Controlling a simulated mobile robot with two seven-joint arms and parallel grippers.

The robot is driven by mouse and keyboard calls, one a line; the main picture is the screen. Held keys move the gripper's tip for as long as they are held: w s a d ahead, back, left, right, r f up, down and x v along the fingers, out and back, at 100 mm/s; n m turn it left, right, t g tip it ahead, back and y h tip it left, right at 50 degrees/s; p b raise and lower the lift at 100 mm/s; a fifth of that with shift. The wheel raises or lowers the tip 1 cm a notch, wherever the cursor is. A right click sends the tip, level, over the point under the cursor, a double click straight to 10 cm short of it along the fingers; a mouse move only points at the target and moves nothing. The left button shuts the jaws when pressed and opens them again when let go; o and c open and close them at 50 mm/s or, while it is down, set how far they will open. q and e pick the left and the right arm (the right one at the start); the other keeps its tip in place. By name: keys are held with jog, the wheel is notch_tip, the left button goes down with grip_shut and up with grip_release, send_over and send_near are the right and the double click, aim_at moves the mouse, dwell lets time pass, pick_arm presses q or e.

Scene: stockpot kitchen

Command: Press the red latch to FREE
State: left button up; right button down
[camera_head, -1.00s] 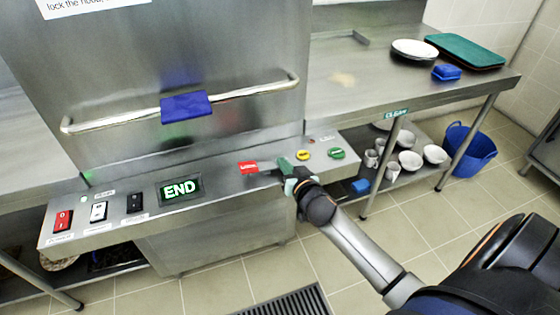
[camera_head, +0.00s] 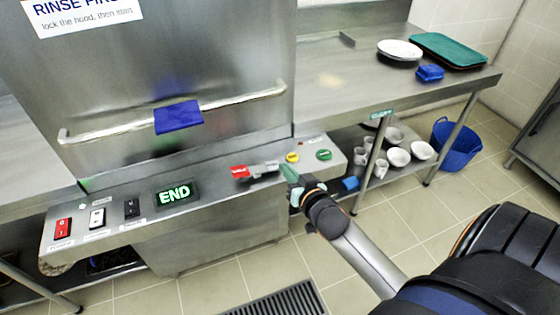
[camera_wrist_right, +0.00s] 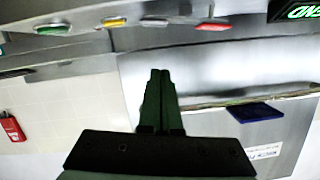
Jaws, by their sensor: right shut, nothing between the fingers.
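The red latch (camera_head: 240,172) sits on the sloped front panel (camera_head: 212,192) of the steel machine, right of the END display (camera_head: 174,193). A grey metal piece extends from its right side. My right gripper (camera_head: 287,173) is shut and empty, its green fingers just right of the latch, apart from the red part. In the right wrist view, the closed fingers (camera_wrist_right: 157,88) point toward the panel, and the red latch (camera_wrist_right: 213,26) lies beyond them, up and to the right. The lettering on the latch is too small to read. My left gripper is out of view.
Switches line the panel's left end. Open floor lies in front.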

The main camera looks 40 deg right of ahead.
jog(key=shift+v, duration=1.3)
jog(key=s+a+f+n+g+y, duration=0.5)
jog(key=s+a+f+n, duration=0.1)
jog(key=s+a+f, duration=1)
jog(key=shift+s+f+n+g, duration=0.3)
jog(key=shift+f+g, duration=0.1)
jog(key=shift+f, duration=0.3)
